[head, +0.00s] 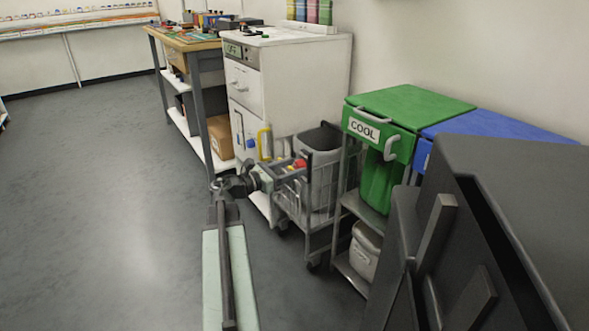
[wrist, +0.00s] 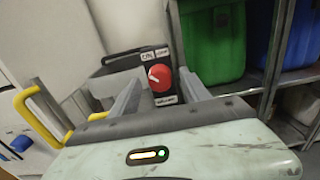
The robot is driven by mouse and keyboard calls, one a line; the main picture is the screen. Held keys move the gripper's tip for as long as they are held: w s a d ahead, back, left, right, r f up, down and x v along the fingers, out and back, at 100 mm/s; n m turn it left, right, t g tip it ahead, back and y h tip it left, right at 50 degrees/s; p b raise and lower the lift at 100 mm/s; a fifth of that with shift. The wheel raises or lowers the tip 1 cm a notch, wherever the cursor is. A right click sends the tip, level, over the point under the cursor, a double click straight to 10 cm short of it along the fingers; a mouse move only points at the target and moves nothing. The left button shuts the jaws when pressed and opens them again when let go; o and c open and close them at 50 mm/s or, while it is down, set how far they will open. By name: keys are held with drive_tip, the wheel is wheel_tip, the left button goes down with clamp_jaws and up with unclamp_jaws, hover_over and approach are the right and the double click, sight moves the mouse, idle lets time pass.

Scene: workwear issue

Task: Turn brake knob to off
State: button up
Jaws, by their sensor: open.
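The red brake knob (wrist: 160,77) sits on a dark panel with small white labels above and below it in the wrist view. A pale mark on the knob points to the upper left; the labels are too small to read surely. The knob also shows as a red spot on the wire cart in the head view (head: 299,163). My gripper (wrist: 160,86) is open, with one finger on each side of the knob. I cannot tell whether either finger touches it. In the head view my gripper (head: 285,171) reaches to the cart's near end.
The wire cart (head: 290,200) holds a grey bin (head: 322,160). A white cabinet (head: 300,80) with a yellow handle (head: 264,143) stands behind it. A rack with a green COOL box (head: 400,110) and blue box (head: 490,130) stands right. Floor (head: 110,190) at left is clear.

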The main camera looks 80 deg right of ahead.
drive_tip(key=shift+s+d, duration=0.35)
clamp_jaws()
drive_tip(key=shift+a, duration=0.1)
